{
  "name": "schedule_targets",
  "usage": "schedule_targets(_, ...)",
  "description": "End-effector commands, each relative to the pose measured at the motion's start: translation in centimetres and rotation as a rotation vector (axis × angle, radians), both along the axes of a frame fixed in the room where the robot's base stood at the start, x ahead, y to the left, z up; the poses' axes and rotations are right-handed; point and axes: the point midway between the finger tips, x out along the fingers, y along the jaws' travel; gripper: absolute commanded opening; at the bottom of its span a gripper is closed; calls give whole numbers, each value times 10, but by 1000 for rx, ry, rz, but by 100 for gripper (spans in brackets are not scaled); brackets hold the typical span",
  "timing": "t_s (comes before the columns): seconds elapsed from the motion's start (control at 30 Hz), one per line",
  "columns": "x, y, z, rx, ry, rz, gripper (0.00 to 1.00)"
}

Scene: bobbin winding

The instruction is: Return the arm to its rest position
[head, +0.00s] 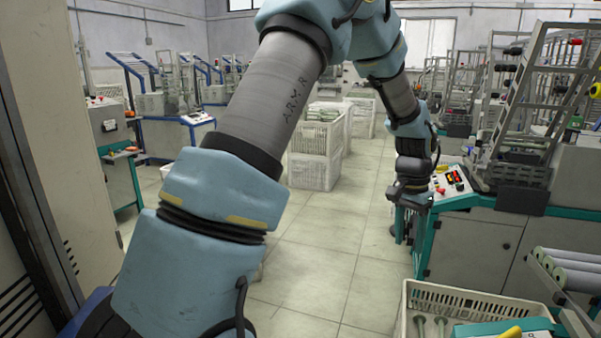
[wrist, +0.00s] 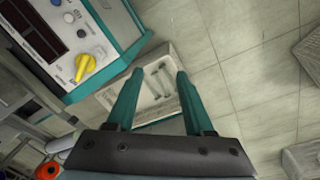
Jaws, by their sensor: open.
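My arm reaches up across the head view and bends down at the right. My gripper (wrist: 155,75) points down in the wrist view, its two teal fingers apart with nothing between them. In the head view the gripper (head: 400,238) hangs beside the left edge of the teal-edged machine (head: 478,243). In the wrist view a white crate (wrist: 166,57) with several pale bobbins lies on the floor below and beyond the fingers.
A control panel with a yellow knob (wrist: 86,67) is close at upper left in the wrist view. A cream crate (head: 470,298) with bobbins stands at lower right in the head view. White crates (head: 315,170) stand mid-aisle. Tiled floor (head: 340,260) is clear between.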

Motion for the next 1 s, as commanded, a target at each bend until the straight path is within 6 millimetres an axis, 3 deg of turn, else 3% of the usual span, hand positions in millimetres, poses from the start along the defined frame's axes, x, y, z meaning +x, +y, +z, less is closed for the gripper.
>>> schedule_targets(0.03, 9, 38, 15, 4, -20, 80, 52)
schedule_targets(0.17, 15, 131, 36, 12, -61, 292, 52)
schedule_targets(0.3, -2, 226, 54, 14, -103, 531, 52)
schedule_targets(0.43, -33, 291, 63, 11, -132, 723, 52)
schedule_targets(0.5, -48, 313, 64, 8, -142, 800, 52)
schedule_targets(0.63, -66, 335, 65, 4, -152, 880, 52)
schedule_targets(1.0, -70, 338, 64, 4, -153, 894, 52)
